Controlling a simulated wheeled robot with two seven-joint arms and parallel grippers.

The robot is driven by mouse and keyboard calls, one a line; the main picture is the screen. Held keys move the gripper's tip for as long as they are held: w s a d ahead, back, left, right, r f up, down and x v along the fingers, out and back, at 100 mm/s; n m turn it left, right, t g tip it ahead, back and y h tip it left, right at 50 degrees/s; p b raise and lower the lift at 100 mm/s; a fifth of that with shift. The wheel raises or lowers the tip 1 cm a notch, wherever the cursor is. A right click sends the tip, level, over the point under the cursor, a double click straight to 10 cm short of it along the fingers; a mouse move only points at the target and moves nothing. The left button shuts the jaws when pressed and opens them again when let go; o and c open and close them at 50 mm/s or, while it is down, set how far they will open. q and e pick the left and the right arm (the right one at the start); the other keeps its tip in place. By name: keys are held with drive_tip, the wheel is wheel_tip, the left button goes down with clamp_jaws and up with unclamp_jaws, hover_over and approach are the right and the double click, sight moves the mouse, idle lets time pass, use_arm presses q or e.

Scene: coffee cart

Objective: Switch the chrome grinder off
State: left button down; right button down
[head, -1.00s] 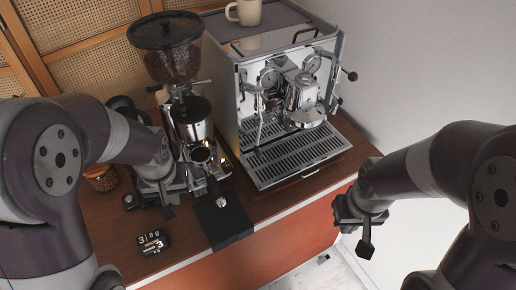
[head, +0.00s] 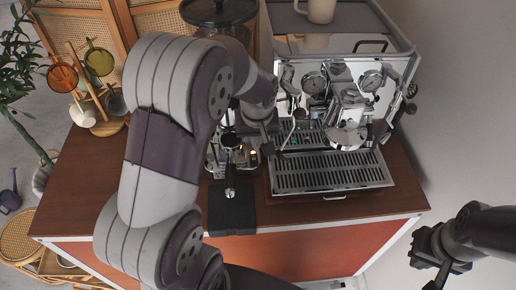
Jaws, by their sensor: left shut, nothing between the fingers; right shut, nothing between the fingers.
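The chrome grinder stands on the wooden cart left of the espresso machine, in the head view. Its dark bean hopper (head: 222,14) shows at the top, and its lower front with the portafilter (head: 231,142) shows beside my arm. My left arm crosses in front and hides much of its body. My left gripper (head: 268,147) is shut and empty, pointing down at the grinder's right side, close to the gap before the espresso machine. I cannot tell whether it touches the grinder, and its switch is not clearly visible. My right gripper (head: 436,268) is shut and empty, off the cart's right front.
The espresso machine (head: 338,172) with its drip tray stands to the right, a mug (head: 320,10) on top. A black mat (head: 231,210) lies at the front edge. A cup stand (head: 103,110) is at the left.

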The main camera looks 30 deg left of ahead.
sight(256, 160)
use_arm(q)
drive_tip(key=p+x, duration=0.1)
drive_tip(key=x, duration=0.8)
drive_tip(key=shift+w+d+f, duration=0.1)
drive_tip(key=shift+f, duration=0.15)
